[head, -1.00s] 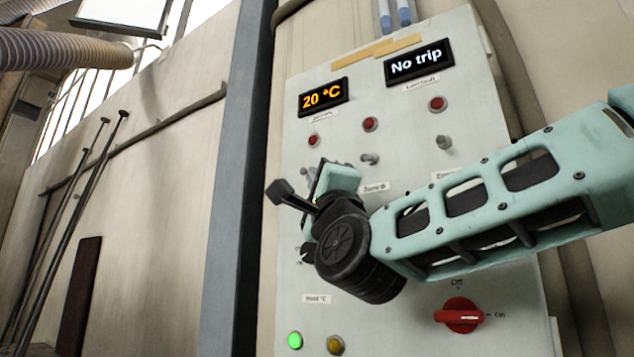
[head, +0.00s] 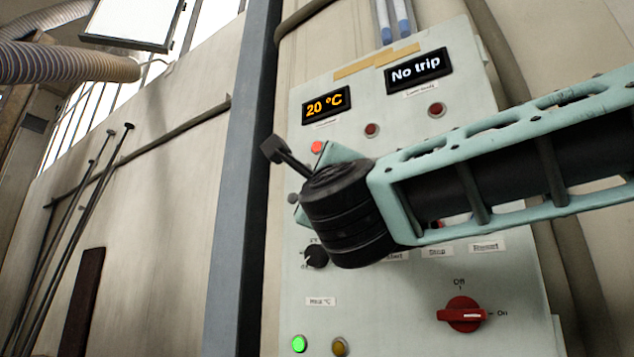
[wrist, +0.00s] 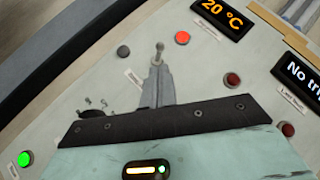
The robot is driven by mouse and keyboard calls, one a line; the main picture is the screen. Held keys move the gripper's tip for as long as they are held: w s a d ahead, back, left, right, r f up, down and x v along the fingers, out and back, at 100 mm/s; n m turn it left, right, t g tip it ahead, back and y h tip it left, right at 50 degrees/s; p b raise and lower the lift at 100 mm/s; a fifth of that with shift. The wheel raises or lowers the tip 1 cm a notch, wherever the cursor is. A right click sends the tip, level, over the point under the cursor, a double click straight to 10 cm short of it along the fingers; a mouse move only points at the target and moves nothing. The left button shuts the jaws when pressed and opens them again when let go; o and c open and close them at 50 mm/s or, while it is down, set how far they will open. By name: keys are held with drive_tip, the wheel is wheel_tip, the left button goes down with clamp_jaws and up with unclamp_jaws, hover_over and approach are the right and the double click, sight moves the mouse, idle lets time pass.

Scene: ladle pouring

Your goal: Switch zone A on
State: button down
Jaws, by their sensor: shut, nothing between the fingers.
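The control panel (head: 400,300) stands upright in front of me. In the wrist view a small metal toggle switch (wrist: 158,48) shows just beyond the tips of my gripper (wrist: 156,68). The fingers are together and empty, close to the lever's foot; I cannot tell if they touch it. The lamp by this switch glows bright red (wrist: 182,38); it also shows in the head view (head: 316,147). The label beside the fingers (wrist: 133,78) is too small to read.
The other two lamps are dark red (head: 372,130) (head: 436,110). The displays read 20 °C (head: 326,104) and No trip (head: 419,70). A red rotary switch (head: 462,315), a green lit lamp (head: 298,343) and a black knob (head: 316,256) sit lower. A grey post (head: 240,180) stands left.

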drive_tip(key=b+v, duration=0.4)
drive_tip(key=v, duration=1)
drive_tip(key=w+a+f+n+g+y, duration=0.1)
drive_tip(key=a+f+n+g+y, duration=0.35)
drive_tip(key=f+n, duration=0.25)
drive_tip(key=w+a+f+n+g+y, duration=0.2)
drive_tip(key=a+f+n+g+y, duration=0.25)
drive_tip(key=f+n, duration=0.25)
wheel_tip(320, 180, down, 18)
drive_tip(key=s+d+n+g+h+p, duration=0.1)
drive_tip(key=s+n+g+h+p, duration=0.15)
drive_tip(key=n+g, duration=0.45)
drive_tip(key=s+d+f+n+g+h, duration=0.3)
drive_tip(key=s+d+f, duration=0.3)
drive_tip(key=d+f, duration=0.2)
drive_tip(key=s+d+f+n+g+h, duration=0.4)
drive_tip(key=s+d+f, duration=0.3)
drive_tip(key=d+f, duration=0.2)
drive_tip(key=shift+d+f+n+g, duration=0.15)
drive_tip(key=shift+f+n+g, duration=0.25)
drive_tip(key=shift+f+g, duration=0.35)
drive_tip(key=shift+h, duration=0.25)
